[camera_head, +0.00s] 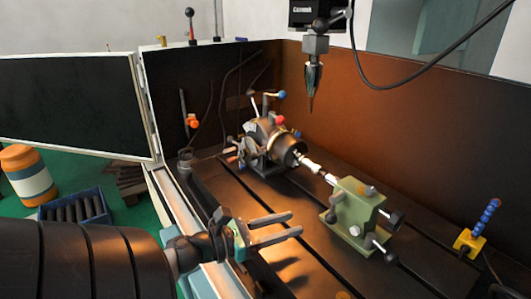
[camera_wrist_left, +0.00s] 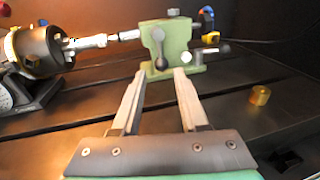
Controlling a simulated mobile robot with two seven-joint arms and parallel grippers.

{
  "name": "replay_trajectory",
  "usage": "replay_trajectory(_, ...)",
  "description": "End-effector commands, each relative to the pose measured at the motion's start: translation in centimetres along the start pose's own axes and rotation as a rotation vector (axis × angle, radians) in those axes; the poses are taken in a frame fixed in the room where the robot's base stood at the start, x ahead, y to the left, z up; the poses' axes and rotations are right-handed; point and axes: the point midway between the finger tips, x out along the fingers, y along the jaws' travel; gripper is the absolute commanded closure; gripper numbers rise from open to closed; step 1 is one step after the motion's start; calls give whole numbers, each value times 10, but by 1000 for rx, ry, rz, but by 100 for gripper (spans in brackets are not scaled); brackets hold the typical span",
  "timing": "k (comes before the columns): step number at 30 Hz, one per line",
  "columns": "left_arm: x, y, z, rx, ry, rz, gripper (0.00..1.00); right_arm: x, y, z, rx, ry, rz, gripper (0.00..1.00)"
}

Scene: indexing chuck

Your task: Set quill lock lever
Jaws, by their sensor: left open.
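The green tailstock (camera_head: 352,210) stands on the slotted table, right of centre in the head view. It also shows in the left wrist view (camera_wrist_left: 178,42). In that view a dark lever (camera_wrist_left: 158,46) with a rounded end hangs down its near face; I cannot tell for certain that it is the quill lock lever. My left gripper (camera_head: 294,223) is open and empty, its fingers pointing at the tailstock from the left. In the wrist view its fingertips (camera_wrist_left: 160,76) lie just below the lever, apart from it as far as I can tell. My right gripper is not in view.
The chuck (camera_head: 275,140) faces the tailstock, with a shiny workpiece (camera_head: 312,167) between them. A pointed spindle tool (camera_head: 312,85) hangs above. A blue coolant hose on a yellow base (camera_head: 469,243) stands at right. A brass piece (camera_wrist_left: 260,95) lies on the table.

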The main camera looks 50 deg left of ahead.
Motion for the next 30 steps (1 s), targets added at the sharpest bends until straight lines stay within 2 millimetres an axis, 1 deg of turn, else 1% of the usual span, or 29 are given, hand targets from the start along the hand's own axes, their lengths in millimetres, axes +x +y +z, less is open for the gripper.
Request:
replay_trajectory(1, -11, 0, -2, -5, 2, 4, 57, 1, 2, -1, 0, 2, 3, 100)
replay_trajectory(3, -22, 0, -1, -2, 2, 3, 57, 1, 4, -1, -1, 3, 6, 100)
replay_trajectory(6, -35, 0, -1, -2, 1, 2, 57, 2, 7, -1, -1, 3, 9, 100)
replay_trajectory(9, -42, 0, 0, -1, 0, 1, 57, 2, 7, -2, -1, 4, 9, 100)
replay_trajectory(13, -46, 0, 0, 0, 0, 0, 57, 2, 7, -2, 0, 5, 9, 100)
replay_trajectory(30, -46, 0, 0, 0, 0, 0, 57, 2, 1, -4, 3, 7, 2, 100)
